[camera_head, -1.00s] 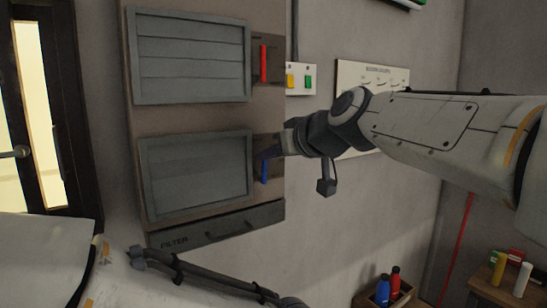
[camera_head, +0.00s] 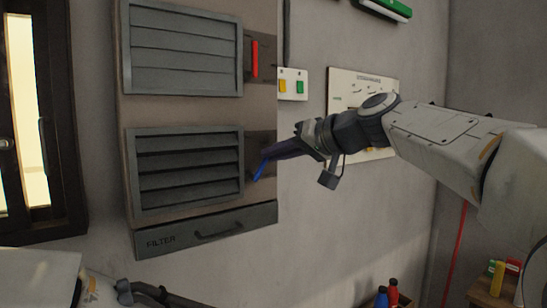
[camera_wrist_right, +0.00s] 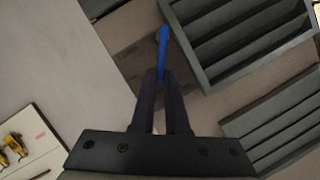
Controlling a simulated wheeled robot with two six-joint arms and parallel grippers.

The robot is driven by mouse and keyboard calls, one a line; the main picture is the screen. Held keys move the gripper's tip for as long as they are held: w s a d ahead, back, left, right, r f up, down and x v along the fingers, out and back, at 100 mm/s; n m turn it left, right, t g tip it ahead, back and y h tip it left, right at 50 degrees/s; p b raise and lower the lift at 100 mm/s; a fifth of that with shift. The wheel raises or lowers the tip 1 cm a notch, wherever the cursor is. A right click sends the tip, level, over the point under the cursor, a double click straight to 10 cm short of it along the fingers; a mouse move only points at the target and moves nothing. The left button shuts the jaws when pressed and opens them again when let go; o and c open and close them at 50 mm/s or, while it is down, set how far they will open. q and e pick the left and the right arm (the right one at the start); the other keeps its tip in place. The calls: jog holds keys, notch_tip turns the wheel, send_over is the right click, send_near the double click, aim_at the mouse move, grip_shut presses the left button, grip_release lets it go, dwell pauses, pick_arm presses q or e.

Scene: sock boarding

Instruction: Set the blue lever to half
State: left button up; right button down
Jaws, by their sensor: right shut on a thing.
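The blue lever (camera_head: 260,168) sits at the right side of the lower louvre (camera_head: 188,168) on the wall unit. It is tilted outward from the panel, and the lower louvre's slats are part open. My right gripper (camera_head: 268,156) is shut on the blue lever, coming in from the right. In the right wrist view the lever (camera_wrist_right: 162,48) sticks out beyond the fingertips (camera_wrist_right: 159,76), which are close together around its near end.
The red lever (camera_head: 255,59) stands upright beside the upper louvre (camera_head: 183,47), whose slats look closed. A FILTER drawer (camera_head: 160,241) with a handle lies below. A button plate (camera_head: 292,91) and a notice board (camera_head: 345,85) are on the wall to the right.

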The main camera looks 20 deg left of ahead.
dwell(0.4)
jog(key=c, duration=0.9)
grip_release()
jog(key=shift+d, duration=0.1)
jog(key=b+v, duration=0.4)
jog(key=v, duration=0.6)
jog(key=shift+d, duration=0.2)
